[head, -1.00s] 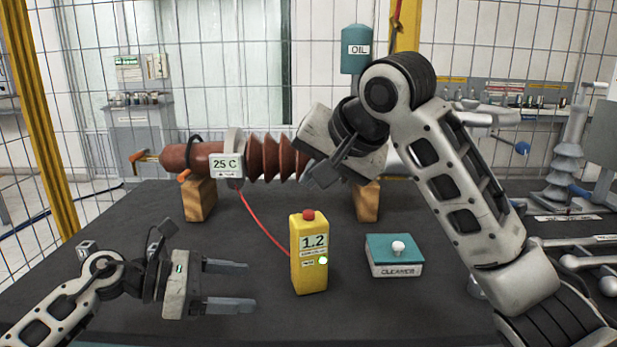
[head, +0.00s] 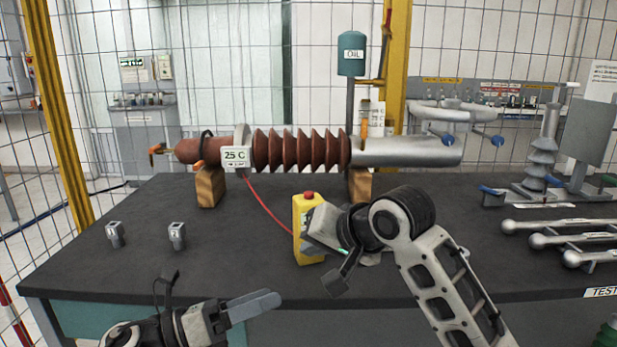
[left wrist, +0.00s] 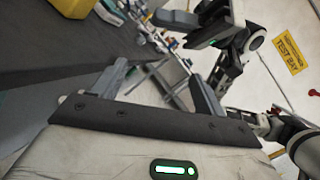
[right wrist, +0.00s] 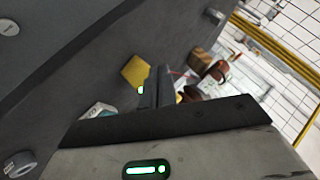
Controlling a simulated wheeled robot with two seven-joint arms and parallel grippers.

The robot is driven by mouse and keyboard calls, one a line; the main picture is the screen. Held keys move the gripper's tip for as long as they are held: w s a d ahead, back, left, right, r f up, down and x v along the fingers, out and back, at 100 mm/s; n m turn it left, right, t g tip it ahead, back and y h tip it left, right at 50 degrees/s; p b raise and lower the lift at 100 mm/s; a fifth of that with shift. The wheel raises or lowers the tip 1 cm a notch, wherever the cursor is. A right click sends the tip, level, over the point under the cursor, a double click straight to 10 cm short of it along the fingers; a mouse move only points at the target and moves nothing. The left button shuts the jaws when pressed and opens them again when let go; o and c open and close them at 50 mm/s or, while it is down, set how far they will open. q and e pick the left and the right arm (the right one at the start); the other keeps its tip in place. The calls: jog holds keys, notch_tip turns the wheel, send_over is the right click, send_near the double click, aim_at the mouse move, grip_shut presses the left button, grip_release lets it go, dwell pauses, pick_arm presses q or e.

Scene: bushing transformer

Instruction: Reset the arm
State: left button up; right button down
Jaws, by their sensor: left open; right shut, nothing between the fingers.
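My left gripper (head: 262,305) is low in the head view, in front of the table's front edge. Its two fingers stand apart with nothing between them in the left wrist view (left wrist: 160,80). My right gripper (head: 335,280) is above the table's front part, beside the yellow tester (head: 305,245), covering part of it. Its fingers are together and empty in the right wrist view (right wrist: 156,88). The brown ribbed bushing (head: 300,150) lies across wooden blocks at the back, clear of both grippers. The 25 C meter (head: 236,157) sits on its left part.
Two small grey blocks (head: 177,236) stand on the table's left, which is otherwise mostly bare. Metal rods (head: 560,240) lie at the right. The cleaner box is mostly hidden in the head view; a teal-white box shows in the right wrist view (right wrist: 98,110). A mesh fence stands behind.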

jog(key=s+d+f+t+p, duration=0.1)
jog(key=s+d+f, duration=0.3)
jog(key=f, duration=0.5)
jog(key=s+d+f+t, duration=0.1)
jog(key=s+f, duration=0.4)
jog(key=f, duration=0.5)
pick_arm(q)
jog(key=s+a+f+m+t+y, duration=0.1)
jog(key=s+a+f+m+y, duration=0.2)
jog(key=s+f+m+y, duration=0.4)
jog(key=s+a+f+m+t+y, duration=0.1)
jog(key=s+a+f+m+y, duration=0.2)
jog(key=m, duration=2.2)
jog(key=s+f+y+p, duration=0.1)
jog(key=s+f+y, duration=0.3)
jog(key=s+f, duration=0.5)
jog(key=shift+f+t, duration=0.4)
jog(key=shift+f, duration=0.35)
pick_arm(e)
jog(key=s+d+f+n+h, duration=0.1)
jog(key=s+d+f, duration=0.1)
jog(key=s, duration=0.3)
jog(key=s+d+f+n+h, duration=0.1)
jog(key=s+d+f, duration=0.1)
jog(key=s, duration=0.4)
jog(key=s+d+f+n+t+h, duration=0.1)
jog(key=s+d+f, duration=0.2)
jog(key=s+d, duration=0.1)
jog(key=shift+s, duration=0.8)
